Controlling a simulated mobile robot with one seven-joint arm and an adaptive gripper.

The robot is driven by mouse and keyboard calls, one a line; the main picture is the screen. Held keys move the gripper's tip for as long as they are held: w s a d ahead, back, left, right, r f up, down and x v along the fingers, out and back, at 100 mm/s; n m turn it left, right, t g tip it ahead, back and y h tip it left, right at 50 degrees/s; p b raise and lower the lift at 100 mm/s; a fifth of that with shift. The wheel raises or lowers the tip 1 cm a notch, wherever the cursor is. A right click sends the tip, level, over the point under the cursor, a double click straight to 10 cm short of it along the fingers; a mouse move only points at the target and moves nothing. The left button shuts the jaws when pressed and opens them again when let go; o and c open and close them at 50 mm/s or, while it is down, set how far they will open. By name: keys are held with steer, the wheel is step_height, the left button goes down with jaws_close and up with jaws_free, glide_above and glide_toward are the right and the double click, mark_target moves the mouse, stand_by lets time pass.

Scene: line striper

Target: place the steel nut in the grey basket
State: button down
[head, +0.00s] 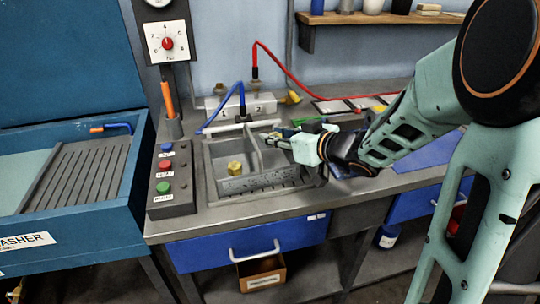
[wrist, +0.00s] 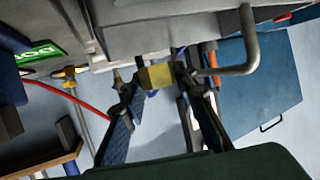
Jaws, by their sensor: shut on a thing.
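My gripper (head: 274,139) is shut on a small yellow, brass-coloured block-like piece, which shows between the fingertips in the wrist view (wrist: 155,76). I cannot tell whether this piece is the steel nut; no steel-coloured nut is clearly visible. The grey basket (head: 262,181) stands on the bench in the head view, with a divider across its inside. A brass-coloured nut (head: 235,168) lies in its left part. My gripper reaches in from the right, above the basket's right part, and its fingers point left. My gripper hides some of that right part.
A control box with buttons (head: 171,180) stands left of the basket. A blue washer (head: 70,170) is at far left. A grey bent handle (wrist: 250,45) shows in the wrist view.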

steer(key=shift+w+a+f, duration=0.15)
steer(key=shift+a+f, duration=0.3)
steer(key=shift+f, duration=0.05)
steer(key=f, duration=0.1)
steer(key=f+b, duration=0.1)
steer(key=f, duration=0.1)
steer(key=shift+w+a+f, duration=0.1)
steer(key=shift+a+f, duration=0.15)
steer(key=shift+a, duration=0.05)
steer(key=shift+f, duration=0.1)
steer(key=shift+f+b, duration=0.65)
steer(key=c, duration=1.5)
jaws_free()
steer(key=shift+c, duration=0.2)
steer(key=shift+r, duration=0.15)
